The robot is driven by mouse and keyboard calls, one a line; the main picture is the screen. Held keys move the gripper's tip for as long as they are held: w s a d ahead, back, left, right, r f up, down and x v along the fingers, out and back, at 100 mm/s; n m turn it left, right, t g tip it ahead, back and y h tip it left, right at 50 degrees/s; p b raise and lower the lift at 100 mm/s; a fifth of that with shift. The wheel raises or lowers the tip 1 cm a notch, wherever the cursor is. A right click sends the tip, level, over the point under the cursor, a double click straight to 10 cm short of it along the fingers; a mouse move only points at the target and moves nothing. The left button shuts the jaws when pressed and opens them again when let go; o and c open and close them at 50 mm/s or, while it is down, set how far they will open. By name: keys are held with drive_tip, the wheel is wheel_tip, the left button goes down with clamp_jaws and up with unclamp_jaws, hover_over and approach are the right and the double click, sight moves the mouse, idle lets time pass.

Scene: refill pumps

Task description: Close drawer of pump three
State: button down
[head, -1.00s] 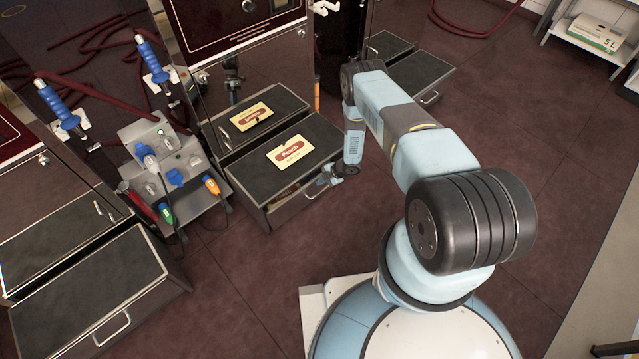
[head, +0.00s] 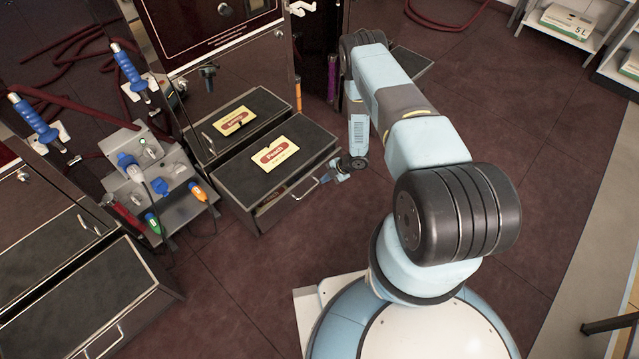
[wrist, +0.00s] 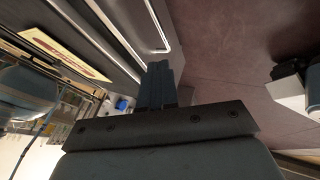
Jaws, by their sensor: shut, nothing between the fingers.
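The middle pump (head: 215,70) has a drawer (head: 235,185) standing pulled out at its foot, with a dark top and a metal front. A red and yellow label (head: 275,154) lies on that top. The drawer's handle (head: 305,188) is on the front face. My gripper (head: 335,174) is just off the right end of this front, low and near the handle; contact cannot be told. In the wrist view, the shut, empty fingers (wrist: 160,85) point toward the drawer front (wrist: 118,35) and its handle (wrist: 157,30). No pump number is readable.
Another pulled-out drawer (head: 85,295) stands at the lower left. A grey socket stand (head: 160,180) with coloured plugs is left of the middle drawer. A further drawer (head: 412,66) is partly hidden behind my arm. The floor (head: 240,290) in front is clear.

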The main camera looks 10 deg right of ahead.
sight(307, 193)
drive_tip(key=c, duration=1.8)
unclamp_jaws()
drive_tip(key=shift+s+d+r, duration=0.1)
drive_tip(key=shift+d+r, duration=0.3)
drive_tip(key=shift+r, duration=0.2)
drive_tip(key=shift+o, duration=0.8)
drive_tip(key=shift+a+r, duration=0.1)
drive_tip(key=o, duration=0.5)
drive_tip(key=a+h, duration=0.1)
drive_tip(key=w+a, duration=0.1)
drive_tip(key=a+h, duration=0.1)
drive_tip(key=shift+w+a+r+n+h, duration=0.15)
drive_tip(key=shift+w+r+n+h, duration=0.1)
drive_tip(key=shift+w+n+h, duration=0.05)
drive_tip(key=shift+c, duration=0.2)
drive_tip(key=a, duration=0.1)
drive_tip(key=a+h, duration=0.1)
drive_tip(key=s+a+r+h, duration=0.1)
drive_tip(key=shift+n, duration=0.3)
drive_tip(key=shift+h, duration=0.6)
drive_tip(key=x, duration=0.8)
drive_tip(key=s+a+x, duration=0.1)
drive_tip(key=x, duration=0.4)
drive_tip(key=shift+f, duration=0.15)
drive_tip(key=shift+c, duration=0.4)
clamp_jaws()
drive_tip(key=shift+a, duration=0.1)
